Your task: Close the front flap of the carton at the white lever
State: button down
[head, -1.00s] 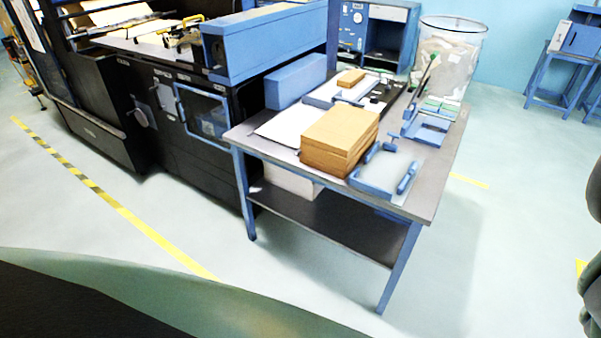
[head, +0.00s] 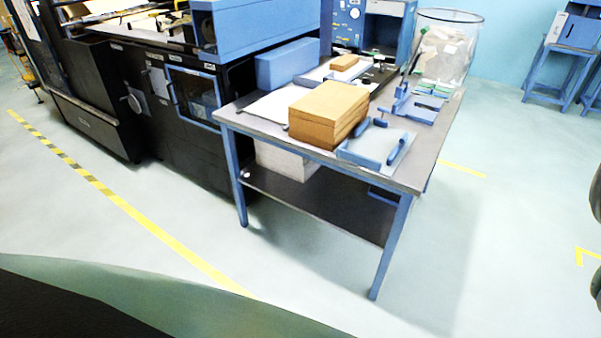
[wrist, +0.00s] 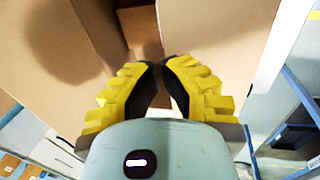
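Brown cardboard (wrist: 225,40) fills the upper part of the wrist view, close in front of my gripper. It shows as large panels on the left and right, with a darker recess between them near the top middle. I cannot tell which panel is the front flap. My gripper (wrist: 161,68) has yellow, ribbed fingers with dark pads; the tips are almost together and nothing shows held between them. It points at the cardboard; whether it touches is unclear. The white lever cannot be made out in either view. My gripper is not seen in the head view.
In the head view, a table (head: 425,170) holds a brown stack (head: 325,113) and blue fixtures. A dark machine (head: 90,100) stands left, and a clear bin (head: 447,50) stands behind the table. Open floor with yellow tape (head: 150,222) lies in front.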

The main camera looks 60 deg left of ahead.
jog(key=shift+b+x, duration=0.85)
jog(key=shift+b, duration=0.2)
jog(key=y+b, duration=0.1)
jog(key=b, duration=0.1)
jog(key=shift+d+b, duration=0.1)
jog(key=shift+b, duration=0.2)
jog(key=shift+f+g+b, duration=0.3)
jog(key=shift+b, duration=0.3)
jog(key=shift+r, duration=0.1)
